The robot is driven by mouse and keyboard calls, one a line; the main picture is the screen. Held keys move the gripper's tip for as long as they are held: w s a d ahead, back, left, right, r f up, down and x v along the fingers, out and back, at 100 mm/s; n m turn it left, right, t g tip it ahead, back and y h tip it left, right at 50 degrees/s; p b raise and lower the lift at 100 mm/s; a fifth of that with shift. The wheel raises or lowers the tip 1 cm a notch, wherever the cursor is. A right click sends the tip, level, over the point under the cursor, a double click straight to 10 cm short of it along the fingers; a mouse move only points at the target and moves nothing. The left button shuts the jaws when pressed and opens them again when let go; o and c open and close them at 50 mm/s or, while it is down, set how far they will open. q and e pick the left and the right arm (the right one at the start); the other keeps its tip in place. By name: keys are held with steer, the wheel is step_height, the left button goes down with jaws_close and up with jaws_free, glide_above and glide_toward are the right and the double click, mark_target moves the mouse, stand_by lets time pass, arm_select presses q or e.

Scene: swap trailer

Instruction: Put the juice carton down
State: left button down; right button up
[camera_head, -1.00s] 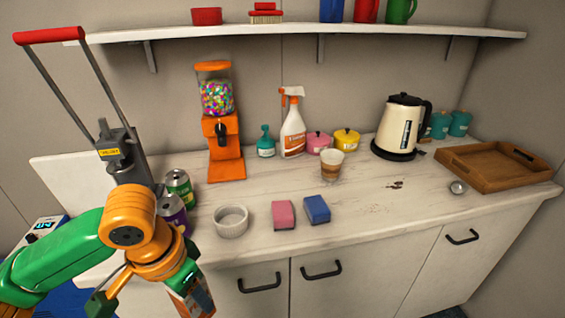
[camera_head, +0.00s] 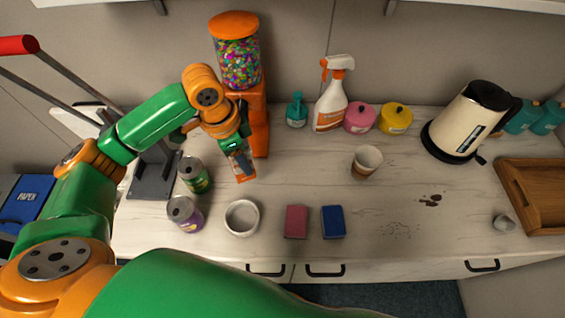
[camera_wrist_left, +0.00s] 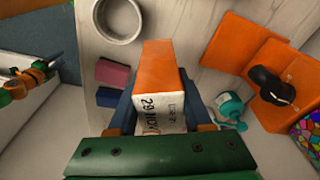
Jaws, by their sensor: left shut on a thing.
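My left gripper (camera_head: 238,156) reaches over the counter from the left and is shut on the juice carton (camera_head: 243,171). In the left wrist view the carton (camera_wrist_left: 163,70) is an orange box with a white printed date side, between the blue fingers (camera_wrist_left: 160,105). It is just in front of the candy dispenser (camera_head: 258,120), above the white bowl. I cannot tell whether its base touches the counter (camera_head: 300,175). The gripper hides part of the carton. My right gripper is not in view.
Two cans, green (camera_head: 195,175) and purple (camera_head: 185,213), and a white bowl (camera_head: 242,217) stand nearby. Pink (camera_head: 296,221) and blue (camera_head: 333,221) sponges lie to the right. A teal bottle (camera_head: 297,110) and spray bottle (camera_head: 330,100) stand behind. Bare counter lies between carton and cup (camera_head: 366,161).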

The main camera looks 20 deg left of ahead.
arm_select(q)
steer(key=w+d+f+b, duration=0.2)
steer(key=f, duration=0.2)
steer(key=w+d+f+b, duration=0.2)
steer(key=f, duration=0.1)
steer(key=w+d+f+b, duration=0.2)
steer(key=f, duration=0.2)
steer(key=shift+d+f, duration=0.3)
steer(key=shift+r, duration=0.45)
steer(key=shift+w+f, duration=0.1)
steer(key=shift+f, duration=0.1)
steer(key=shift+c, duration=1.6)
jaws_free()
steer(key=shift+r, duration=0.1)
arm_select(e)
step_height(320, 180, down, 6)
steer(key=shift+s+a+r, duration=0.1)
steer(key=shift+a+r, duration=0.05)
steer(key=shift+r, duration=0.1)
